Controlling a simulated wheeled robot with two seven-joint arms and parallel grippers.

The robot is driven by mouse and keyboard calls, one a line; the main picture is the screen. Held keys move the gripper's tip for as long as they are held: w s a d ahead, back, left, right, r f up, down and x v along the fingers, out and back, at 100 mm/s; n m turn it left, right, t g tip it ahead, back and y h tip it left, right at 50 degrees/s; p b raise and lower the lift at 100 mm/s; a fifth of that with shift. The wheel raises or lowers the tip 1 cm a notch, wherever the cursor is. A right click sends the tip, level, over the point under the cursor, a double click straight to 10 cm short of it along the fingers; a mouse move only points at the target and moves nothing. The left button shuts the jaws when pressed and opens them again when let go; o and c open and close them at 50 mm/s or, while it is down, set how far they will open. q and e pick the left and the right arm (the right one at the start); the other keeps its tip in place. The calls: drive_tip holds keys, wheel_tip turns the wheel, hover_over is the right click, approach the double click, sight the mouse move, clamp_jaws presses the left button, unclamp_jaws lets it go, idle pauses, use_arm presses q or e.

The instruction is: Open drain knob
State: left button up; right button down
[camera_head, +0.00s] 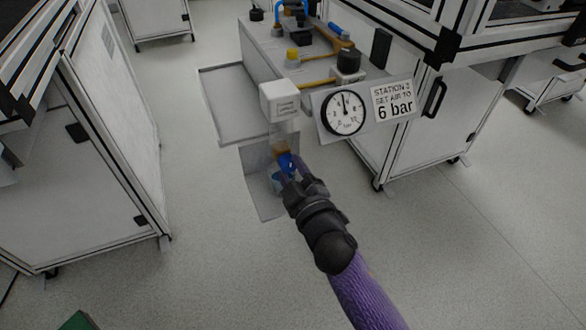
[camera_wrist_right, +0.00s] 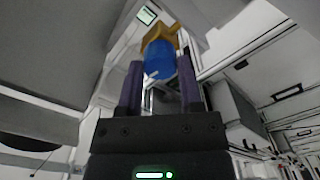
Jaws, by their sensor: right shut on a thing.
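The drain knob (camera_wrist_right: 159,60) is a blue cylinder under a brass-coloured fitting (camera_wrist_right: 158,38) in the right wrist view. In the head view the blue knob (camera_head: 285,163) sits below a clear bowl and a white filter housing (camera_head: 280,101). My right gripper (camera_head: 289,174) reaches it from below, and in the wrist view its two dark fingers (camera_wrist_right: 160,85) stand on either side of the knob, shut on it. Part of the knob is hidden by the fingers in the head view. My left gripper is not in view.
A round pressure gauge (camera_head: 343,113) and a sign reading 6 bar (camera_head: 393,100) are right of the housing. A grey bench (camera_head: 262,50) with tools is behind. A white cabinet (camera_head: 75,170) stands at left. The floor between is open.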

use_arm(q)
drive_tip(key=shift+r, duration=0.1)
use_arm(e)
drive_tip(key=shift+n, duration=0.5)
drive_tip(key=shift+c, duration=1.3)
unclamp_jaws()
use_arm(q)
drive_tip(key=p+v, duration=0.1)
drive_tip(key=p, duration=0.1)
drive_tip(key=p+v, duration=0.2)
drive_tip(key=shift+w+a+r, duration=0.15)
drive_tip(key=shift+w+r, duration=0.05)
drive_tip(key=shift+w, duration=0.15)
use_arm(e)
drive_tip(key=v, duration=1)
